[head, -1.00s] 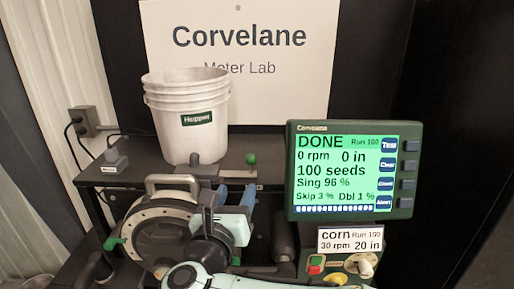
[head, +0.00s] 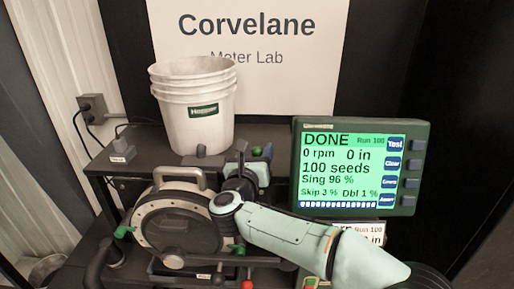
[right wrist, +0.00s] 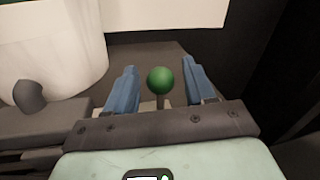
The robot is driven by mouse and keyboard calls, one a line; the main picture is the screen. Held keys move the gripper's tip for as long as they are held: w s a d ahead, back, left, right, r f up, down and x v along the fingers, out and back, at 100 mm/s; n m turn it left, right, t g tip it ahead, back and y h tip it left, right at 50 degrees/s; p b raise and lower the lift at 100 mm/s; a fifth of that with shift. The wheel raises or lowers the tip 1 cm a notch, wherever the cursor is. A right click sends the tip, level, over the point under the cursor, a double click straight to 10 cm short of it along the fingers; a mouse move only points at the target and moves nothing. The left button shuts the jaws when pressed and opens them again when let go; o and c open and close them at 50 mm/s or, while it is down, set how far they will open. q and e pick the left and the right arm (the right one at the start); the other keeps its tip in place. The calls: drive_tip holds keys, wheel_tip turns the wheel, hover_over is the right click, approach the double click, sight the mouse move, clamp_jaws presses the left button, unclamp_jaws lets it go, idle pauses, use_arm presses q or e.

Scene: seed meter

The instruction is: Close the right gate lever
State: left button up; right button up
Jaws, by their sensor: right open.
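The lever with a green ball knob (head: 256,151) stands on the shelf just right of the white hopper bucket (head: 194,110). I take it for the right gate lever. Its knob (right wrist: 160,80) also shows in the right wrist view, on a short stem. My right gripper (right wrist: 160,66) is open, with one blue finger on each side of the knob and a gap on both sides. In the head view my right gripper (head: 245,168) points away at the shelf, in front of the lever, and hides its lower part. My left gripper is in neither view.
A round seed meter (head: 174,226) with a metal handle sits below the shelf, left of my right forearm. A green-lit monitor (head: 350,170) stands close on the right. A grey knob (head: 201,151) is in front of the bucket. A red knob (head: 247,285) is low in front.

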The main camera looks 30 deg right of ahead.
drive_tip(key=shift+w+d, duration=0.25)
clamp_jaws()
drive_tip(key=shift+w+a+f+b, duration=0.1)
drive_tip(key=shift+w+a+b, duration=0.15)
drive_tip(key=shift+a, duration=0.3)
drive_tip(key=shift+w+a+b, duration=0.15)
drive_tip(key=shift+w+a, duration=0.2)
drive_tip(key=shift+a, duration=0.2)
drive_tip(key=shift+w+a, duration=0.2)
unclamp_jaws()
drive_tip(key=shift+s+d, duration=0.15)
